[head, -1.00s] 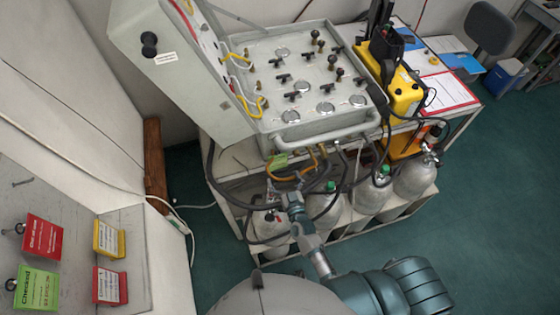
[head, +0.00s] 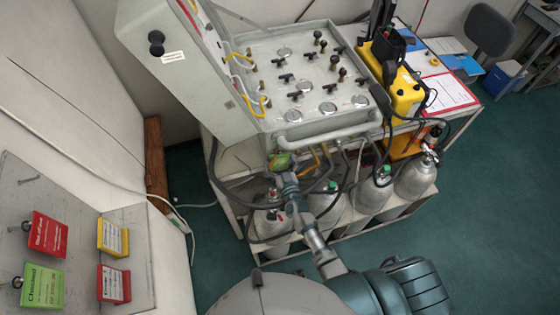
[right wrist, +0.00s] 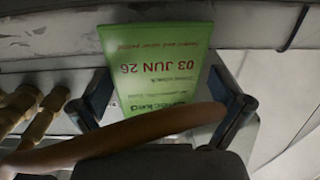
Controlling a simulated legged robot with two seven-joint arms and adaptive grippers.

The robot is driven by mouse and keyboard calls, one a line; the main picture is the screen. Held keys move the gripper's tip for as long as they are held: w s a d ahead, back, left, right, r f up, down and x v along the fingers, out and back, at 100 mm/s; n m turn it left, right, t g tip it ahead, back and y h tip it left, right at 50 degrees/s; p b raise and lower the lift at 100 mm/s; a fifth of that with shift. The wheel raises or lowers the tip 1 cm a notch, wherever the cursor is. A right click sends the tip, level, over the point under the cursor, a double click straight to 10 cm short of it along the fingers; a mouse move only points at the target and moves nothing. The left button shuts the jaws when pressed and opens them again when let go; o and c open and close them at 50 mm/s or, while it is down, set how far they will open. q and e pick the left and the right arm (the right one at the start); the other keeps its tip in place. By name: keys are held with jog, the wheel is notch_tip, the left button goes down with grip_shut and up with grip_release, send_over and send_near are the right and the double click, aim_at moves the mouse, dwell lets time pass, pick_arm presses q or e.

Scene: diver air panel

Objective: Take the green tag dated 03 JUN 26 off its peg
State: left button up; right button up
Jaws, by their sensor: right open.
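A green tag (head: 279,160) hangs at the front of the air panel, under its front rail. In the right wrist view the green tag (right wrist: 158,55) shows large and upside down, with "03 JUN 26" in red. My right gripper (head: 282,174) is open and close to the tag. In the right wrist view its two fingers (right wrist: 162,98) stand on either side of the tag's nearer end. An orange-brown hose (right wrist: 130,143) crosses in front of the fingers. The peg is hidden. My left gripper is out of view.
Hoses and brass fittings (right wrist: 30,108) crowd beside the tag. Gas cylinders (head: 372,194) stand below the panel (head: 310,80). On the left board hang another green tag (head: 42,287), two red tags and a yellow tag (head: 113,237).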

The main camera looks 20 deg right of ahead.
aim_at(279, 161)
jog(key=shift+a, duration=0.2)
jog(key=shift+c, duration=1.2)
jog(key=shift+a, duration=0.1)
jog(key=c, duration=0.4)
jog(key=shift+c, duration=0.6)
jog(key=shift+d, duration=0.6)
jog(key=shift+c, duration=0.5)
jog(key=shift+d, duration=0.2)
jog(key=shift+c, duration=1.3)
jog(key=shift+d, duration=0.1)
jog(key=shift+r, duration=0.3)
jog(key=shift+s+a, duration=0.3)
jog(key=shift+s, duration=0.05)
jog(key=s, duration=0.3)
jog(key=shift+s+a, duration=0.15)
jog(key=shift+s, duration=0.25)
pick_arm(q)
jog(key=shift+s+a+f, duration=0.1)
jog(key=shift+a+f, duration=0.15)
pick_arm(e)
jog(key=shift+s+d, duration=0.2)
jog(key=shift+s, duration=3.2)
jog(key=shift+s+d, duration=0.2)
jog(key=shift+s, duration=3.2)
